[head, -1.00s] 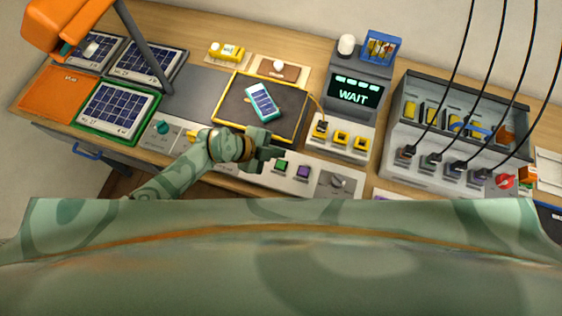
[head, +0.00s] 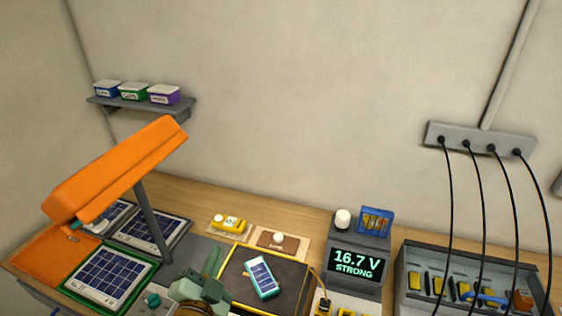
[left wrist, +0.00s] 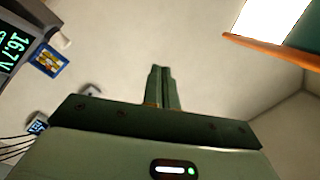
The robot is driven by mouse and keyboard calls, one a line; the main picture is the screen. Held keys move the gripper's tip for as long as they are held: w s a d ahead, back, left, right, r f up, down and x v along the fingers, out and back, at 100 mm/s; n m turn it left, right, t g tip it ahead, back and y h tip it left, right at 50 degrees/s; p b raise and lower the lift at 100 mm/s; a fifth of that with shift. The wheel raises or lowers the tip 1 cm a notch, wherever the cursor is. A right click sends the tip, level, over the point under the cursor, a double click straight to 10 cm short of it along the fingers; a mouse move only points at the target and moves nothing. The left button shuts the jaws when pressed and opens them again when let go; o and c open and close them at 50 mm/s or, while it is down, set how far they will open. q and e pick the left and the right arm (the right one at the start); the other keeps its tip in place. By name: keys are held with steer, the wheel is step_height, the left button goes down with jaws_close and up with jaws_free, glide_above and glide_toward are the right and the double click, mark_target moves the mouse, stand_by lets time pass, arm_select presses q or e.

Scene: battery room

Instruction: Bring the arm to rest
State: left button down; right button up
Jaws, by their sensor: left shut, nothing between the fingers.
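My left gripper (head: 210,264) is low in the head view, in front of the bench. Its fingers point up and look shut, with nothing held. In the left wrist view the two fingers (left wrist: 163,78) are together and empty, with bare wall behind them. The rest of my left arm is mostly cut off by the bottom edge of the head view. My right gripper is in neither view.
A black mat (head: 285,271) with a teal-edged device (head: 262,278) lies right of my left gripper. A meter (head: 357,264) reads "16.7 V STRONG". An orange lamp (head: 120,170) overhangs solar panels (head: 108,276) at left. Cables (head: 480,215) hang at right.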

arm_select(q)
steer(key=s+a+f+n+g+y, duration=0.3)
steer(key=s+a+n+g+y, duration=0.3)
steer(key=a, duration=0.7)
steer(key=s+a+f+m+g, duration=0.25)
steer(key=s+g, duration=0.25)
steer(key=s, duration=0.6)
steer(key=s+d+f+g+h+b, duration=0.1)
steer(key=s+f+b, duration=0.15)
steer(key=f, duration=1.05)
steer(key=s+d+f+n+g+h+b, duration=0.15)
steer(key=f+b, duration=0.25)
steer(key=f, duration=0.9)
steer(key=s+d+f+g+b, duration=0.15)
steer(key=f+b, duration=0.25)
steer(key=f, duration=0.9)
steer(key=s+f+n+g+h+b, duration=0.1)
steer(key=s+f+b, duration=0.6)
steer(key=s+f, duration=1.1)
step_height(320, 180, down, 3)
steer(key=shift+s+r+n+g, duration=0.15)
steer(key=shift+n+g, duration=0.35)
steer(key=shift+n, duration=0.3)
steer(key=shift+a, duration=0.1)
